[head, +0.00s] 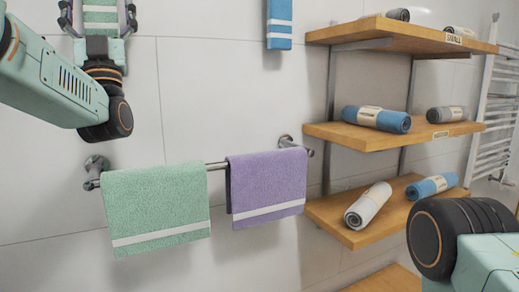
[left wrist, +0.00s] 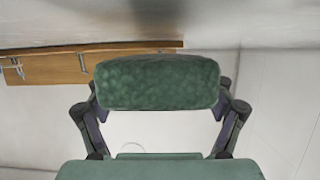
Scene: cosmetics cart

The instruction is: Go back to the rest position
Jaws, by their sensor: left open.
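My left gripper (head: 98,8) is at the top left of the head view, pointing up, with its upper part cut off by the frame. Its fingers stand wide apart on either side of a green cloth with white stripes (head: 101,17). In the left wrist view the open fingers (left wrist: 160,112) flank a fuzzy dark green piece (left wrist: 158,82), seemingly the same cloth. I cannot tell whether they touch it. My right gripper is out of view; only part of my right arm shows at the lower right.
A wall rail (head: 216,166) carries a green towel (head: 157,205) and a purple towel (head: 266,186). A blue striped towel (head: 279,24) hangs above. Wooden shelves (head: 340,136) with several rolled towels stand right, before a white radiator (head: 496,100). A wooden board with hooks (left wrist: 60,68) shows in the wrist view.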

